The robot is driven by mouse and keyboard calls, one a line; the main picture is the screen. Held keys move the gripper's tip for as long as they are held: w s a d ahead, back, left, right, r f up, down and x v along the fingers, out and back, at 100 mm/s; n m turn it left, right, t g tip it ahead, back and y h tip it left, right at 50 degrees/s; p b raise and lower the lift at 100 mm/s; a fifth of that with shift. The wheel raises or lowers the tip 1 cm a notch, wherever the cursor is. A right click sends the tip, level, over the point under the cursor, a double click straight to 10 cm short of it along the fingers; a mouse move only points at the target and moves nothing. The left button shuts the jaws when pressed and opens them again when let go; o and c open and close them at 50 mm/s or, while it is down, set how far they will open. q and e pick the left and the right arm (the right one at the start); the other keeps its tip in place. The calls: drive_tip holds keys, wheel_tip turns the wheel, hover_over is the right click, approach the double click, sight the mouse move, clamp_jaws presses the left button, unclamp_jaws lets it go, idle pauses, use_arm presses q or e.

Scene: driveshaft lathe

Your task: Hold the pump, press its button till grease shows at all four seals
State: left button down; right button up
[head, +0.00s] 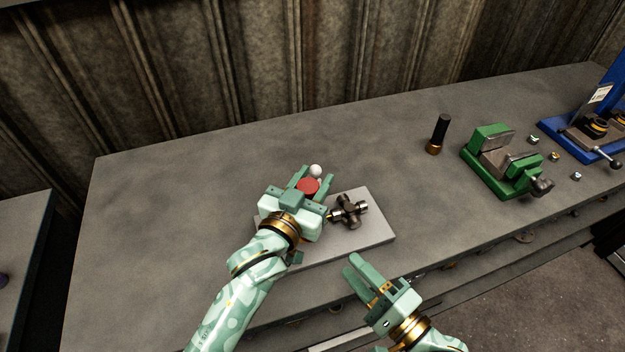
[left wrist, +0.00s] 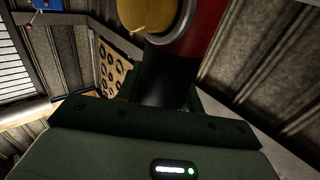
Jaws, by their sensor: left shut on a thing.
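The pump (head: 307,187) shows in the head view as a red round part between the fingers of my left gripper (head: 309,181). My left gripper is shut on it above the pale plate. In the left wrist view the pump (left wrist: 166,76) has a black lower body, a red section and a yellow rounded part at the top edge. My right gripper (head: 354,265) appears open and empty, in front of the plate.
The pale plate (head: 375,238) lies on the grey bench (head: 180,190). To the right stand a black cylinder with a brass base (head: 439,134), a green vise (head: 490,160) and a blue machine (head: 570,145).

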drive_tip(key=shift+s+r+p, duration=0.1)
drive_tip(key=shift+r+p, duration=0.65)
drive_tip(key=shift+r, duration=0.15)
idle(2.1)
idle(0.4)
drive_tip(key=c, duration=0.4)
drive_tip(key=s+a+m, duration=0.1)
drive_tip(key=s+f+m, duration=0.1)
drive_tip(key=s+a+m, duration=0.1)
drive_tip(key=s, duration=0.1)
drive_tip(key=shift+a+f+h, duration=0.2)
drive_tip(key=shift+a+h, duration=0.1)
drive_tip(key=shift+a, duration=0.05)
clamp_jaws()
drive_tip(key=shift+s+a+r+m+t+h, duration=0.1)
drive_tip(key=shift+s+m+t+h, duration=0.55)
drive_tip(key=shift+m, duration=2.2)
drive_tip(key=shift+s+d+m+t+h, duration=0.15)
drive_tip(key=shift+m+h, duration=0.95)
drive_tip(key=shift+m, duration=1.8)
drive_tip(key=shift+s+a+r+m+t+h, duration=0.15)
drive_tip(key=shift+s+m+t+h, duration=0.55)
drive_tip(key=shift+m, duration=2.15)
drive_tip(key=shift+w+f, duration=0.1)
drive_tip(key=shift+w, duration=0.15)
